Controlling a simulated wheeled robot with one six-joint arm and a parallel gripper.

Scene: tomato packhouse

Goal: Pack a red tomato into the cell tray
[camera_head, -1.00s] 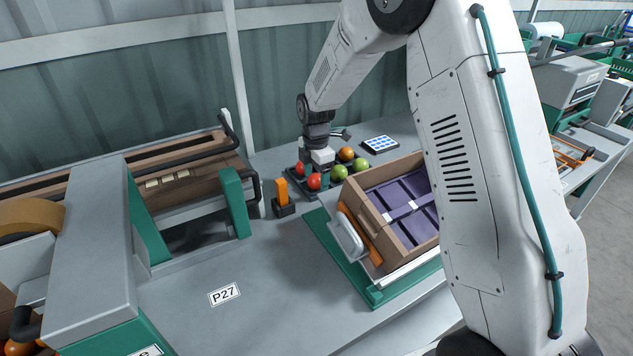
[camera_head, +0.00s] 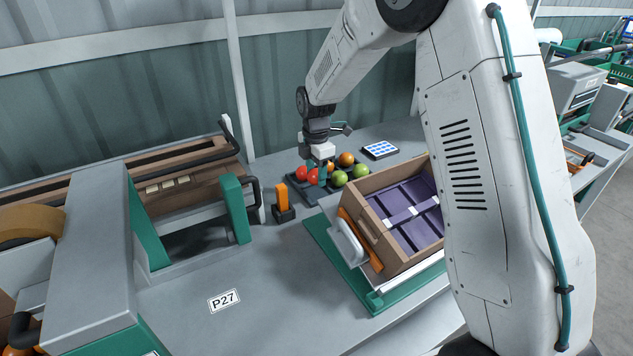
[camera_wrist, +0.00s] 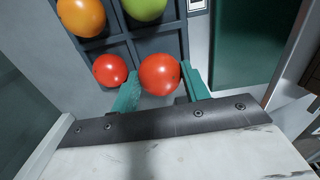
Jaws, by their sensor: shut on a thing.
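My gripper (camera_head: 321,174) is shut on a red tomato (camera_wrist: 160,73), with a green finger on each side of it in the wrist view. The held tomato also shows in the head view (camera_head: 313,176). It looks slightly raised over the dark divided tray (camera_wrist: 158,48). A second red tomato (camera_wrist: 110,70) sits in that tray, just left of my gripper. An orange tomato (camera_wrist: 82,16) and a green one (camera_wrist: 145,8) lie farther back. A purple cell tray (camera_head: 388,226) lies inside a brown box to the right; its visible cells look empty.
The brown box (camera_head: 373,245) stands on a green base (camera_head: 327,250), its walls rising between the dark tray and the purple cells. An orange upright device (camera_head: 282,198) stands left of the tray. A blue-dotted panel (camera_head: 380,150) lies behind.

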